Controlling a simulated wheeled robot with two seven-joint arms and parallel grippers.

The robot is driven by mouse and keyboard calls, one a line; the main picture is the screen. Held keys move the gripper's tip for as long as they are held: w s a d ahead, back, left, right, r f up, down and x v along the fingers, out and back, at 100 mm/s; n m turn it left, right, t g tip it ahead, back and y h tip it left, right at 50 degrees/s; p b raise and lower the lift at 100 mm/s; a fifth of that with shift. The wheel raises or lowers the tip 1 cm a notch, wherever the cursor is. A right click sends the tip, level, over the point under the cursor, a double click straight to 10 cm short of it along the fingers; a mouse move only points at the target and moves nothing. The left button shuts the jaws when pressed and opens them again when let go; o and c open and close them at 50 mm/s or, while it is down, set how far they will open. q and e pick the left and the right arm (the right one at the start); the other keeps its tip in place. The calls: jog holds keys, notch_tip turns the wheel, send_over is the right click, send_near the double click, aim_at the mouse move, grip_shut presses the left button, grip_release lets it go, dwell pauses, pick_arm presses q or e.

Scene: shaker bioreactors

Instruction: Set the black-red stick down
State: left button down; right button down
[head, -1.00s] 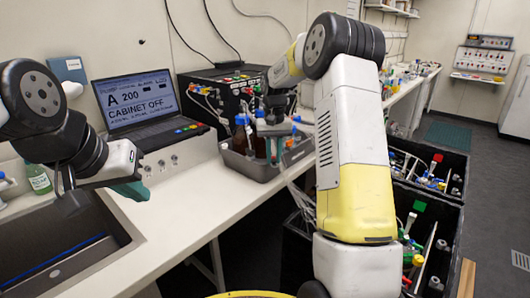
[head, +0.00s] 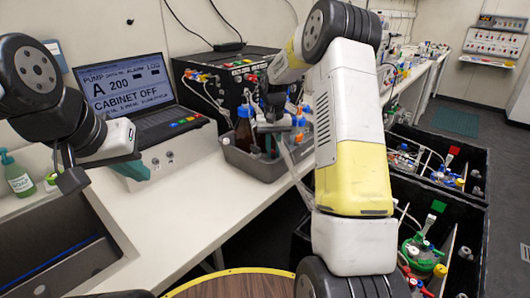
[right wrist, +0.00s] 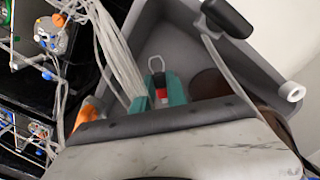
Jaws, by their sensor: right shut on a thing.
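The black-red stick (right wrist: 161,93) shows in the right wrist view, with a black top, a wire loop above it and a red and white part below. My right gripper (right wrist: 161,90) is shut on it with its teal fingers, over the inside of a grey tray (right wrist: 195,52). In the head view my right gripper (head: 273,126) is above the grey tray (head: 247,166) on the bench; I cannot make out the stick there.
A laptop (head: 125,85) and a black device box (head: 205,80) stand behind. Brown bottles (head: 243,132) stand in the tray. A sink (head: 50,245) is at left; bare bench (head: 175,215) lies between. Black crates (head: 472,210) with lab parts stand right.

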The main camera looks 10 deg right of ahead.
aim_at(273, 155)
jog(key=shift+f, duration=2.3)
jog(key=shift+f, duration=0.15)
jog(key=c, duration=1.3)
grip_release()
jog(key=shift+c, duration=0.2)
